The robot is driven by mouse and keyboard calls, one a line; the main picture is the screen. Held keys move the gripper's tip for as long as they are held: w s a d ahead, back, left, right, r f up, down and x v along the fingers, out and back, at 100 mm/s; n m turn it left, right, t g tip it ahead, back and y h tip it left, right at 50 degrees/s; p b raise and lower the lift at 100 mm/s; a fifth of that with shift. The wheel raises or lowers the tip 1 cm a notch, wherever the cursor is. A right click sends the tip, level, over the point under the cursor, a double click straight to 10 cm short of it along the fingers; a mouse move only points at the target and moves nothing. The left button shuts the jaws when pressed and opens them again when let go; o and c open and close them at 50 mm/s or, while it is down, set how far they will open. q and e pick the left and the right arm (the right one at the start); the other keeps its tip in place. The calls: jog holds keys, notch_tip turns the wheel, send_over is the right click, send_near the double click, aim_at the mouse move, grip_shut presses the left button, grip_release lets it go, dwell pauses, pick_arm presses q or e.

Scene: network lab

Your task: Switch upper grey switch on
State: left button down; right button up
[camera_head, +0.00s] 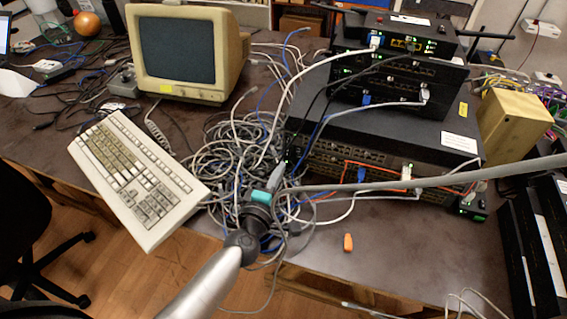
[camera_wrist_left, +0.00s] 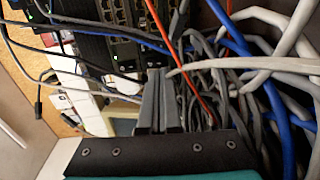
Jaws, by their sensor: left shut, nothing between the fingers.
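A stack of network devices stands at the right of the desk in the head view. At its base is a wide grey-topped switch (camera_head: 390,122) with a row of ports and plugged cables on its front. Thinner dark switches (camera_head: 395,72) lie above it. I cannot tell which one is the upper grey switch, and no power button stands out. My left gripper (camera_head: 279,170) is at the left front corner of the stack, over the cable tangle. In the left wrist view its grey fingers (camera_wrist_left: 160,100) are together and empty, pointing toward cables and port fronts (camera_wrist_left: 85,18). My right gripper is out of view.
A dense cable tangle (camera_head: 230,150) lies left of the stack. A black router (camera_head: 405,35) with antennas tops the stack. A keyboard (camera_head: 138,175) and an old monitor (camera_head: 187,55) stand to the left. A thick grey cable (camera_head: 430,183) crosses before the stack. An orange piece (camera_head: 348,242) lies on open desk.

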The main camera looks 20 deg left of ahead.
aim_at(287, 155)
pick_arm(q)
jog(key=shift+w+f, duration=0.2)
jog(key=shift+w, duration=1.6)
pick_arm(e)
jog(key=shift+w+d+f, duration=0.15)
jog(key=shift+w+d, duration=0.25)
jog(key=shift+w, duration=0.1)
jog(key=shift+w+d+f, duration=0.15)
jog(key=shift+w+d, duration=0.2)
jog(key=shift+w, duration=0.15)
pick_arm(q)
jog(key=shift+b, duration=0.3)
